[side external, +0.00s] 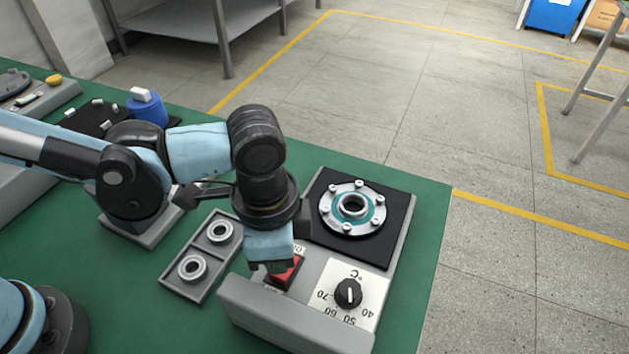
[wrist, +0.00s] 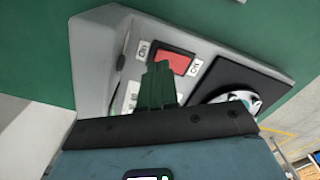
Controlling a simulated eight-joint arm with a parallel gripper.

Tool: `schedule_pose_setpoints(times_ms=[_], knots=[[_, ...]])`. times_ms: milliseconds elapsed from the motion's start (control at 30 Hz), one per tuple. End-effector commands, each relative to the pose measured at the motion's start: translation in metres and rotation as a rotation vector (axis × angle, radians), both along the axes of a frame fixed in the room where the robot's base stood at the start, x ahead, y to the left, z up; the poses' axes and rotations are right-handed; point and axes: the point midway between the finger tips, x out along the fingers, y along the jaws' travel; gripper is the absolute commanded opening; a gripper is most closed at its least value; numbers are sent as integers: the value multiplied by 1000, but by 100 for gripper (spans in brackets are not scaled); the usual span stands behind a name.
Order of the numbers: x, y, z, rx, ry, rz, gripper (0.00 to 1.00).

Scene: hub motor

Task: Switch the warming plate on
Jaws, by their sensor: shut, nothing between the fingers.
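The warming plate is a grey unit with a black heating surface (side external: 393,247) at the back and a sloping control panel at the front. A red rocker switch (side external: 291,271) sits on the panel. It also shows in the wrist view (wrist: 178,61), with small white labels on both sides. My gripper (side external: 274,266) is shut and empty, pointing down right at the switch. In the wrist view its closed fingertips (wrist: 159,68) overlap the switch's near edge. I cannot tell whether they touch it. My gripper partly hides the switch in both views.
A black temperature dial (side external: 348,293) sits right of the switch. A metal flanged hub (side external: 341,221) lies on the black surface. A grey tray (side external: 183,293) with two rings is to the left. A blue part (side external: 147,111) stands farther back. The green table (side external: 425,215) ends at right.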

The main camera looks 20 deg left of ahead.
Motion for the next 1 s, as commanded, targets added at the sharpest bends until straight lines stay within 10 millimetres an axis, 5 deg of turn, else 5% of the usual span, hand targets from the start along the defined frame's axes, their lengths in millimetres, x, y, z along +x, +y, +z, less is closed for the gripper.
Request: schedule_pose_setpoints(times_ms=[1000], knots=[[0,0,-12,0,0,0,0]])
